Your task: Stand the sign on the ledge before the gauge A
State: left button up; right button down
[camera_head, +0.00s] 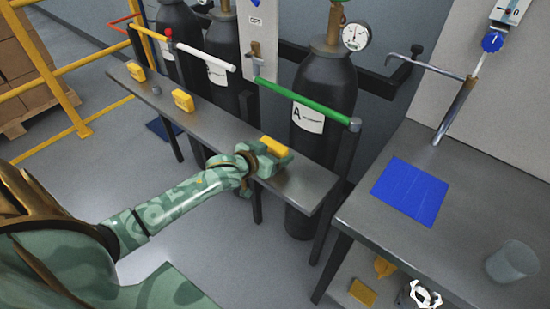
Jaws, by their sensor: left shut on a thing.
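The gauge A (355,36) is a round white dial on top of the dark cylinder (318,75) that has a label with the letter A. The ledge (222,133) is a long narrow grey shelf in front of the cylinders. My left gripper (272,158) is over the ledge's right part, in front of cylinder A. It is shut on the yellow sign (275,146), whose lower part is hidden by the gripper. I cannot tell whether the sign touches the ledge. My right gripper is not in view.
Two similar yellow pieces, one at the far left (136,72) and one in the middle (183,100), stand on the ledge. A green bar (300,98) crosses before cylinder A. At right, a grey table bears a blue mat (410,191) and a clear cup (512,262).

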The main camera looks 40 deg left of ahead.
pick_arm(q)
notch_tip(320, 180, down, 2)
jog(key=shift+r, duration=0.2)
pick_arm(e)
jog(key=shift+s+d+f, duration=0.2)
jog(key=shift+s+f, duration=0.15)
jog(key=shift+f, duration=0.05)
pick_arm(q)
jog(key=shift+f, duration=0.1)
jog(key=o, duration=1)
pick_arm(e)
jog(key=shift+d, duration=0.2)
